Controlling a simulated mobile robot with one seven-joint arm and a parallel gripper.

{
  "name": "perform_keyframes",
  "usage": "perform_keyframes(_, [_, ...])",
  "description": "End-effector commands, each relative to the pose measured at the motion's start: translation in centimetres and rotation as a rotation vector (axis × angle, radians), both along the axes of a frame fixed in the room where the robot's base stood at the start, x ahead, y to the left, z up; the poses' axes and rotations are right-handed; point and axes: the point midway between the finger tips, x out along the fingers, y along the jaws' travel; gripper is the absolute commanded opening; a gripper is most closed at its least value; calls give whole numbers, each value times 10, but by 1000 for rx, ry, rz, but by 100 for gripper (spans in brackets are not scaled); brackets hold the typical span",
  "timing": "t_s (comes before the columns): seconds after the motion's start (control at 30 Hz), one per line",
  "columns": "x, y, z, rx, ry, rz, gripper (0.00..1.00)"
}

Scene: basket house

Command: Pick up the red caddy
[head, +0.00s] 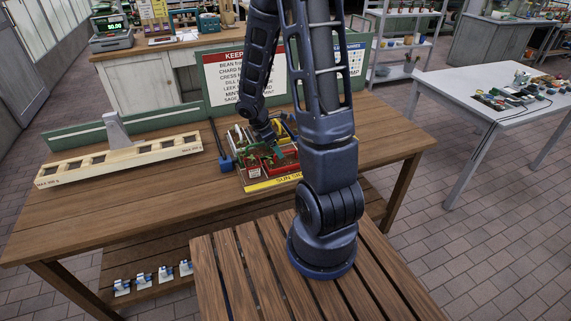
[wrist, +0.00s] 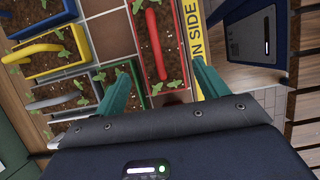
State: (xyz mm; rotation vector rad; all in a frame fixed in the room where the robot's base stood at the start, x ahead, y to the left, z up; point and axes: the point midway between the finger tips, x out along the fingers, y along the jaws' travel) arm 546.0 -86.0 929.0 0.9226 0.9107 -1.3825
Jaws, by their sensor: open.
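The red caddy (wrist: 156,42) is a narrow red box with a red handle, dark soil and green seedlings. It lies just ahead of my gripper in the wrist view. My gripper (wrist: 160,78) is open, with one teal finger toward the caddy's left side and the other toward its right side. Nothing is held between them. In the head view the red caddy (head: 284,163) stands in a tray on the wooden table, partly hidden by my arm. My gripper (head: 276,141) is over the tray. I cannot tell whether a finger touches the caddy.
A yellow caddy (wrist: 60,63) and other planted caddies stand left of the red one.

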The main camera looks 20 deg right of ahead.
Motion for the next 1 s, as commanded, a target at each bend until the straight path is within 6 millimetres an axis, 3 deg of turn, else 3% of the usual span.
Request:
perform_keyframes(0.13, [-1,-7,-17,0,2,-1,73])
perform_keyframes(0.47, [-1,-12,-32,1,1,0,73])
perform_keyframes(0.8, [-1,-24,-67,0,1,-2,73])
perform_keyframes(1.0, [-1,-28,-76,0,0,-1,73])
